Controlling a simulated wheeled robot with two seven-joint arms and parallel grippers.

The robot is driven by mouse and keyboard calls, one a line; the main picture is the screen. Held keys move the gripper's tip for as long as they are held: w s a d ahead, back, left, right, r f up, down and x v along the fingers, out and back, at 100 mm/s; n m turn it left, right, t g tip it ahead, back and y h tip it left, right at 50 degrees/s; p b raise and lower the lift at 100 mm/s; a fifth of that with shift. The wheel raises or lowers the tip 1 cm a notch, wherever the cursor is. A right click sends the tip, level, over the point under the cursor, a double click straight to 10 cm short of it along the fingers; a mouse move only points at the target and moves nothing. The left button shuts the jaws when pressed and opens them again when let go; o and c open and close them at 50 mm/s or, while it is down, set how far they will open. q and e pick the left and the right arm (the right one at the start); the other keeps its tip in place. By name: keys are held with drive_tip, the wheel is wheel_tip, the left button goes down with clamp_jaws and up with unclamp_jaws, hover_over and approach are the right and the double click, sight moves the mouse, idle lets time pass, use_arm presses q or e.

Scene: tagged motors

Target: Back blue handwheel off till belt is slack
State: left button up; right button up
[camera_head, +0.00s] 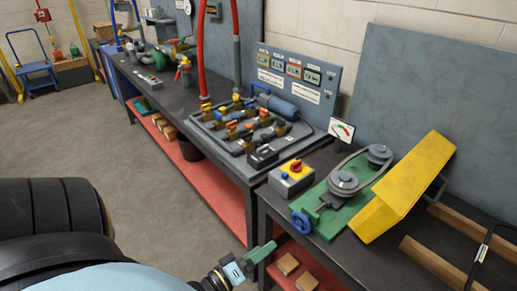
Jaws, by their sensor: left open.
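The blue handwheel (300,222) sits at the near left end of a green base (335,220) on the right-hand bench. On this base are a near grey pulley (344,182) and a far grey pulley (378,154). A dark belt (356,163) runs around both; I cannot tell how tight it is. A yellow guard (408,183) stands tilted beside the belt on the right. My left gripper (264,252), with green fingers, is open, below and left of the handwheel and apart from it. My right gripper is out of view.
A grey switch box with a red and yellow knob (294,170) stands behind the handwheel. A gauge card (341,131) stands behind the belt. A valve manifold (248,122) fills the bench farther left. The bench edge (268,205) lies close to my gripper.

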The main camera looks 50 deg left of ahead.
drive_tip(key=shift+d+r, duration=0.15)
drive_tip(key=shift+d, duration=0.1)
use_arm(q)
drive_tip(key=shift+s, duration=0.1)
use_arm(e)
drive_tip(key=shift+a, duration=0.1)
use_arm(q)
drive_tip(key=s, duration=1.3)
drive_tip(key=shift+a+f, duration=0.15)
drive_tip(key=shift+a, duration=0.25)
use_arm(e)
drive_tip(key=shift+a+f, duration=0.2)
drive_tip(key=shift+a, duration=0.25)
use_arm(q)
drive_tip(key=shift+s, duration=0.1)
